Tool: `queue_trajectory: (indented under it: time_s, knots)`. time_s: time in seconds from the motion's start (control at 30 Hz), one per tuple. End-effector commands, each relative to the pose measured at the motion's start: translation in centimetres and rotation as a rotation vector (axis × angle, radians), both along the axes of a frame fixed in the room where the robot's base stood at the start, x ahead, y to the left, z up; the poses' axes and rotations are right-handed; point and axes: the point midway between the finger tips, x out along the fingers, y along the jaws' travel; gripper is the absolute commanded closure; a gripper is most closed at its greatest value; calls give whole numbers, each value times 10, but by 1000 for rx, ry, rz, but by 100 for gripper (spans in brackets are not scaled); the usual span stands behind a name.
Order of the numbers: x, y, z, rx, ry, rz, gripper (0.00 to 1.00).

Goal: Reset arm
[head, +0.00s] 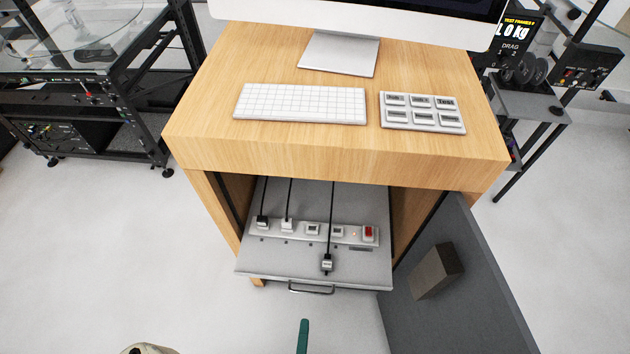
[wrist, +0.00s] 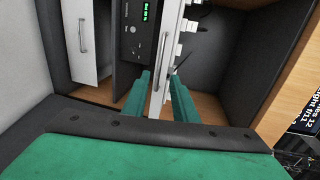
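My gripper (wrist: 161,76) shows in the wrist view as two green fingers standing apart, with the pale front of the pulled-out drawer (wrist: 168,45) seen between and beyond them. No object is seen held between the fingers. In the head view one green finger of my gripper (head: 303,337) shows at the bottom edge, below the drawer handle (head: 311,288) and apart from it. The rest of my arm is mostly out of that view. The grey drawer (head: 290,268) is open under the desk.
A power strip (head: 290,231) with several sockets and a red switch lies in the drawer. A loose plug (head: 327,263) rests in front of it. The grey cabinet door (head: 460,290) stands open at right. The wooden desk (head: 330,150) bears a keyboard (head: 300,102) and button panel (head: 422,112).

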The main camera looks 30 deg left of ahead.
Motion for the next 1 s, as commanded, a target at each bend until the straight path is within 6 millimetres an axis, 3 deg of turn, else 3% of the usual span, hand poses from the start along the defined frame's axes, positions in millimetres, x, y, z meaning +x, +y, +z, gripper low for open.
queue_trajectory:
  time_s: [0.2, 0.33, 0.47, 0.8, 1.0]
  knots:
    - [0, -1, 2, -9, -4, -1, 74]
    - [-1, -11, 20, -105, -49, -5, 74]
    - [-2, -33, 61, -339, -143, -13, 74]
    - [-13, -91, 184, -1155, -288, -14, 74]
    - [-17, -111, 222, -1442, -281, 11, 74]
